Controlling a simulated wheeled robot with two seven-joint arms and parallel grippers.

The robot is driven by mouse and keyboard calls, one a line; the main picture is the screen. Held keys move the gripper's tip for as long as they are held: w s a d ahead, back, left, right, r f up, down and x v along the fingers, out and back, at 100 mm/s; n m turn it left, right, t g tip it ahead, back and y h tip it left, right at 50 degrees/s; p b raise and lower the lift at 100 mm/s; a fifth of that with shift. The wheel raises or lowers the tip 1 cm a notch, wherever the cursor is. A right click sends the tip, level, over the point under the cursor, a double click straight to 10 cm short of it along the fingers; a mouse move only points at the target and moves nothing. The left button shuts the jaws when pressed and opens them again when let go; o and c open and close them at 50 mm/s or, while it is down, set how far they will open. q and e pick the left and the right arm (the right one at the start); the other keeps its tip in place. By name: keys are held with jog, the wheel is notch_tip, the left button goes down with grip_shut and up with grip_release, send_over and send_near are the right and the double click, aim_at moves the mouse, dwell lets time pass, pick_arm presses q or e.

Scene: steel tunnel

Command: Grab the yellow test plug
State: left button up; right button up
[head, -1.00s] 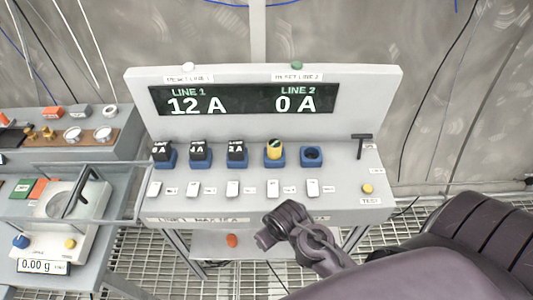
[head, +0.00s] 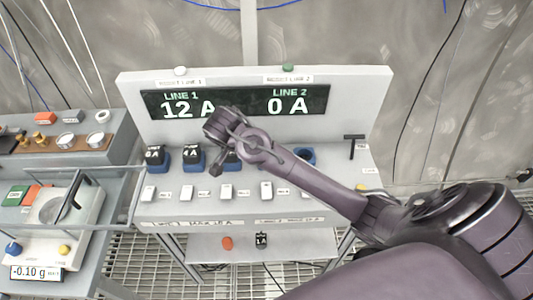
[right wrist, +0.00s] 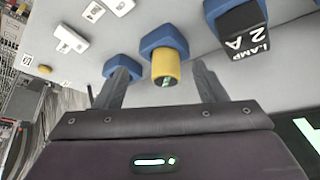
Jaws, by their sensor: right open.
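The yellow test plug (right wrist: 166,68) stands in a blue socket (right wrist: 163,38) in the right wrist view. My right gripper (right wrist: 162,76) is open, with one finger to each side of the plug in the picture. Gaps show between the plug and both fingers. In the head view my right arm (head: 300,180) lies across the panel (head: 345,205) and hides the yellow plug. My left gripper is not in view.
A black plug marked LAMP 2 A (right wrist: 241,28) stands close beside the right finger. Black plugs (head: 193,155) fill sockets at the left, and an empty blue socket (head: 306,154) is partly covered by my arm. A T-shaped handle (head: 353,145) rises at the right.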

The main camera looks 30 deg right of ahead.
jog(key=shift+w+d+r+m+h, duration=0.2)
jog(key=shift+w+d+r+m, duration=0.25)
jog(key=shift+d+m, duration=0.15)
jog(key=shift+w+d+r+m+h, duration=0.2)
jog(key=shift+w+d+r+m, duration=0.15)
jog(key=shift+d+m, duration=0.25)
jog(key=p+x, duration=0.2)
jog(key=x, duration=0.4)
jog(key=shift+w+d+p, duration=0.1)
jog(key=shift+w+p, duration=0.1)
jog(key=shift+p, duration=0.2)
jog(key=shift+d+f, duration=0.15)
jog(key=shift+f, duration=0.25)
jog(key=c, duration=1.2)
jog(key=shift+r, duration=0.15)
